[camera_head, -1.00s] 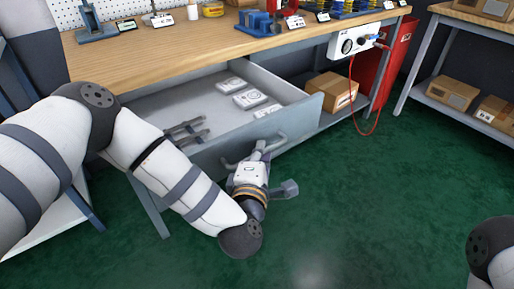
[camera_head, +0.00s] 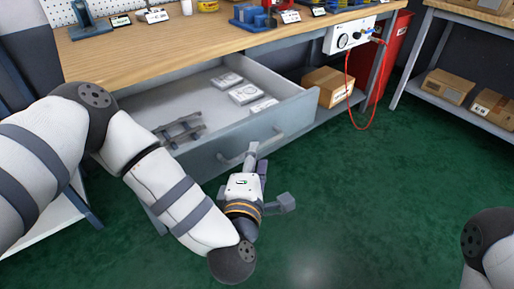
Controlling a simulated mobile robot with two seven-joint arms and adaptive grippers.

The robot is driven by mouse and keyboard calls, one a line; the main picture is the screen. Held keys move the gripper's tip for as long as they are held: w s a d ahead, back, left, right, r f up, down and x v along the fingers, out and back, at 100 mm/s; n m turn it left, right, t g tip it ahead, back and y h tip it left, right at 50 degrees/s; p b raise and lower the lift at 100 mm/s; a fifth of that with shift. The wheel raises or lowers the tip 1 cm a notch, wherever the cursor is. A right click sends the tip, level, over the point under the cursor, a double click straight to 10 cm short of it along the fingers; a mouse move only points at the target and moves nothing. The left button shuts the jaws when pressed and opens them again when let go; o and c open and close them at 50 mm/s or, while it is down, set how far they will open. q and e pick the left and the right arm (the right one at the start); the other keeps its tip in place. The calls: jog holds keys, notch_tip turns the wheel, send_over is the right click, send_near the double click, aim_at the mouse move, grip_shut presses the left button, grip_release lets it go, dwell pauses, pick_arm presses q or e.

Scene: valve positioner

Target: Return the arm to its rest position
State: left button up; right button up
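My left arm comes in from the left, its forearm bent down in front of the bench. My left gripper (camera_head: 257,158) is just in front of the open drawer (camera_head: 238,147), below and close to its bar handle (camera_head: 252,150). Its two fingers point up toward the drawer front and look apart, with nothing seen between them. The gripper looks clear of the handle, though the fingertips overlap it in the picture. Of my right arm only a link shows at the lower right edge; its gripper is out of view.
The drawer holds several white flat packs (camera_head: 245,93) and a grey bracket-like part (camera_head: 180,130). The wooden bench (camera_head: 190,42) carries small tools. A cardboard box (camera_head: 328,86) sits on the lower shelf. A red cable (camera_head: 350,110) hangs at right. The green floor (camera_head: 350,200) is clear.

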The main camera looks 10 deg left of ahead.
pick_arm(q)
jog(key=s, duration=0.2)
jog(key=shift+s+d+r, duration=0.15)
jog(key=shift+s+r, duration=0.1)
jog(key=shift+s, duration=0.15)
jog(key=s+f+m+g+h+p, duration=0.25)
jog(key=s+f+m+g, duration=0.4)
jog(key=s, duration=0.45)
jog(key=s+f+m+g+h+p, duration=0.25)
jog(key=s+f+m+g, duration=0.3)
jog(key=s+m, duration=0.4)
jog(key=s+a+m+g+y+p, duration=0.1)
jog(key=s+a+g, duration=0.1)
jog(key=s, duration=0.4)
jog(key=s+a+m+g+y+p, duration=0.1)
jog(key=s+a+m+g, duration=0.1)
jog(key=s+a, duration=0.3)
jog(key=s+a+m+g+y+p, duration=0.1)
jog(key=s+a, duration=0.3)
jog(key=s, duration=0.5)
jog(key=shift+s+a+r+m+g, duration=0.15)
jog(key=shift+a+r+m+g, duration=0.15)
jog(key=shift+g, duration=0.6)
pick_arm(e)
jog(key=w+r+t, duration=0.3)
jog(key=w+r, duration=0.5)
jog(key=r, duration=0.1)
jog(key=shift+a, duration=0.1)
